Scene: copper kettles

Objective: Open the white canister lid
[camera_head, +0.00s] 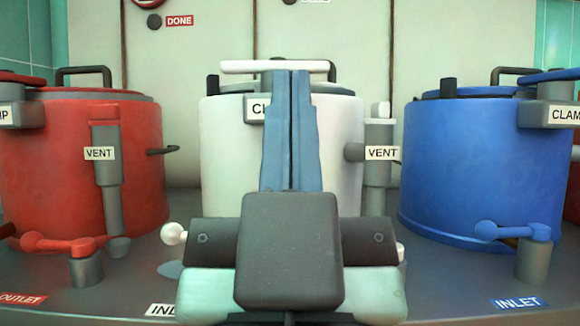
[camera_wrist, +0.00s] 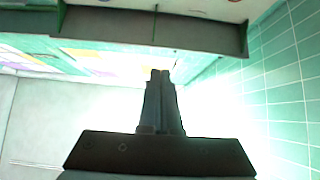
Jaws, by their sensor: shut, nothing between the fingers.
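The white canister (camera_head: 225,150) stands upright in the middle of the head view, behind my gripper. Its grey lid (camera_head: 345,90) shows only in part at the top, with a dark handle (camera_head: 331,72). A white bar (camera_head: 240,67) lies level across the top front. Below it, a clamp block (camera_head: 255,109) has a label partly hidden by my fingers. My gripper (camera_head: 292,72) points upward, its two blue fingers together and empty, in front of the canister. I cannot tell whether they touch the bar. The wrist view shows the shut fingers (camera_wrist: 160,73) against bright background, without the canister.
A red canister (camera_head: 60,160) stands at left and a blue canister (camera_head: 480,165) at right. Grey vent pipes (camera_head: 377,175) and (camera_head: 107,170) stand beside the white and red canisters. A blue inlet lever (camera_head: 515,232) and red outlet lever (camera_head: 65,242) stand on the grey counter.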

